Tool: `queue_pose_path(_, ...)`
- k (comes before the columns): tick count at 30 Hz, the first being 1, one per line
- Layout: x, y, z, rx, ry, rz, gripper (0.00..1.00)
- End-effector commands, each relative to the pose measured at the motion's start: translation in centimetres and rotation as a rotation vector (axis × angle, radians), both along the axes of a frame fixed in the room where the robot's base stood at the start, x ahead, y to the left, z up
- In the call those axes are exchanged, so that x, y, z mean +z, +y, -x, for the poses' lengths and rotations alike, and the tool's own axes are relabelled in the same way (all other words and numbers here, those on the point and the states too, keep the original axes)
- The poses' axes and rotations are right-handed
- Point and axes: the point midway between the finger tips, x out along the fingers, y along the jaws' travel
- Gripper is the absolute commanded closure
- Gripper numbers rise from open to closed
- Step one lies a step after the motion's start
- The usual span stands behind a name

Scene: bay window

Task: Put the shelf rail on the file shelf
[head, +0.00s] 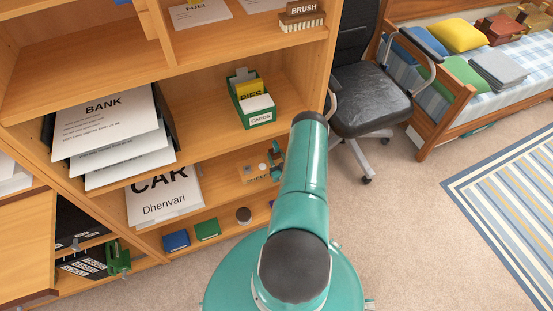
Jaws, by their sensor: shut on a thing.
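The wooden bookcase (232,127) fills the left and middle of the head view; I cannot tell which of its boards is the file shelf. My teal gripper (275,165) is small and partly hidden behind my arm, at the lower right compartment. It is shut on a light wooden piece with small dark lettering (256,178), which seems to be the shelf rail. The contact itself is too small to see clearly. The CAR papers (165,198) lie to its left on the lower level. The BANK papers (105,125) lie on the level above.
A green card box (251,104) stands on the middle shelf above my gripper. A black chair (365,100) stands close right of the bookcase. Carpet is clear at lower right.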

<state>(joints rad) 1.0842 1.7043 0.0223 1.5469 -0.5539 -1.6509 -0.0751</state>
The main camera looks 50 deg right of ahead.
Motion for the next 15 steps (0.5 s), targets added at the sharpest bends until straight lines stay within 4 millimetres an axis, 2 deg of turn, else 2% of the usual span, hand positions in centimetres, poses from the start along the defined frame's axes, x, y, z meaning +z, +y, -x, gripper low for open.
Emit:
queue_pose_path(4,-1.18,-0.07,-0.06,0.000,-0.006,0.002,1.00)
queue_pose_path(15,-1.50,-0.05,-0.06,0.000,-0.006,0.002,1.00)
